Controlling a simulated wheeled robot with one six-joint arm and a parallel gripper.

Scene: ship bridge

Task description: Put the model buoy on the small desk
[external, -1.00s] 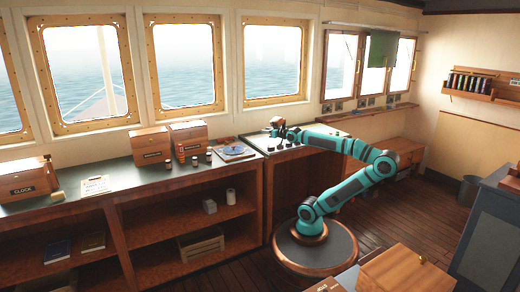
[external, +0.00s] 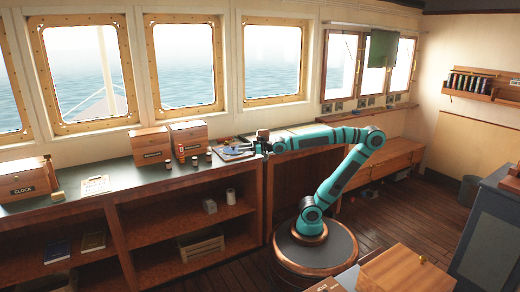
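My gripper (external: 254,145) is over the right end of the long counter (external: 130,176), close to a flat sheet or booklet (external: 232,153). Its fingers are too small to tell whether they are open or shut, or whether they hold anything. I cannot pick out the model buoy for certain. A small red item (external: 181,154) stands in front of a wooden box on the counter, but its shape is unclear. A desk-like surface (external: 300,130) lies behind my arm and is partly hidden by it; I cannot tell whether it is the small desk.
Two wooden boxes (external: 151,146) (external: 188,138) and small jars (external: 195,161) stand left of my gripper. A box marked CLOCK (external: 27,182) is at the far left. A low wooden bench (external: 395,153) runs under the right windows.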

